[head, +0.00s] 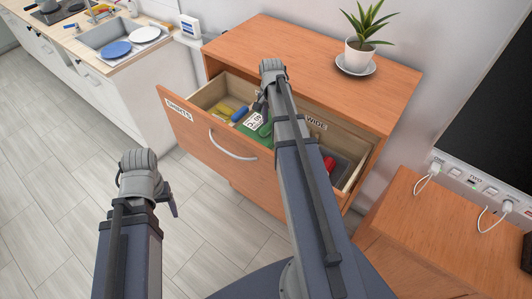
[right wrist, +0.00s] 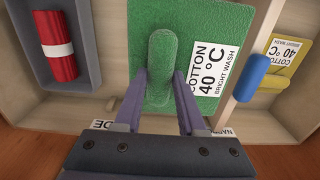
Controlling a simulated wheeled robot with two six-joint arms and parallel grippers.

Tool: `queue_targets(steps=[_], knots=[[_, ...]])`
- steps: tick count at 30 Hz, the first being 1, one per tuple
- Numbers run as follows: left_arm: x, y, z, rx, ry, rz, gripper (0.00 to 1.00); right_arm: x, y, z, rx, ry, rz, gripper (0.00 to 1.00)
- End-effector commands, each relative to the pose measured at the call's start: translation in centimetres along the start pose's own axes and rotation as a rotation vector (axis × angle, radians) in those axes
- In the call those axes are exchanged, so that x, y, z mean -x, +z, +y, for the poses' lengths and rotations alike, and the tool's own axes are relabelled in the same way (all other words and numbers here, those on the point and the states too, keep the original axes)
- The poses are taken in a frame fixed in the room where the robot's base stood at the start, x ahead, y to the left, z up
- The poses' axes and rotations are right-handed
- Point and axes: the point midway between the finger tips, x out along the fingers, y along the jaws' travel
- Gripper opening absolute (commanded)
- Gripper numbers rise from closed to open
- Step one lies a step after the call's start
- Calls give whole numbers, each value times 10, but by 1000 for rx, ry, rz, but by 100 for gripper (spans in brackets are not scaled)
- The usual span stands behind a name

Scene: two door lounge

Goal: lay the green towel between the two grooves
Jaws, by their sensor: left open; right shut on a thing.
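The green towel (right wrist: 215,30) lies in the open drawer as a flat green piece with a raised green grip (right wrist: 165,60) on it. It carries a white label reading COTTON 40 °C BRIGHT WASH. In the head view the towel (head: 256,124) is partly hidden by my right arm. My right gripper (right wrist: 160,78) is shut on the raised green grip, one finger on each side. My left gripper (head: 172,207) is open and empty, out in front of the drawer over the floor. I cannot make out the two grooves.
The drawer (head: 225,142) stands pulled out of a wooden cabinet. To the towel's left in the wrist view is a grey tray (right wrist: 95,75) with a red roll (right wrist: 58,48); to its right are a blue piece (right wrist: 252,77) and a yellow one (right wrist: 285,62). A potted plant (head: 361,50) stands on top.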

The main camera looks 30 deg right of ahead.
Motion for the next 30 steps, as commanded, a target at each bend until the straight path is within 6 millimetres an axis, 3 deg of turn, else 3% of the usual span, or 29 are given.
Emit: queue_targets(steps=[8,21,30], knots=[[-6,0,1,-1,0,0,70,-7,0,0,0,0,0,0],[-65,-4,6,-12,-2,0,70,-65,0,0,0,0,0,0],[-71,-4,6,-11,-2,0,70,-71,0,0,0,0,0,0]])
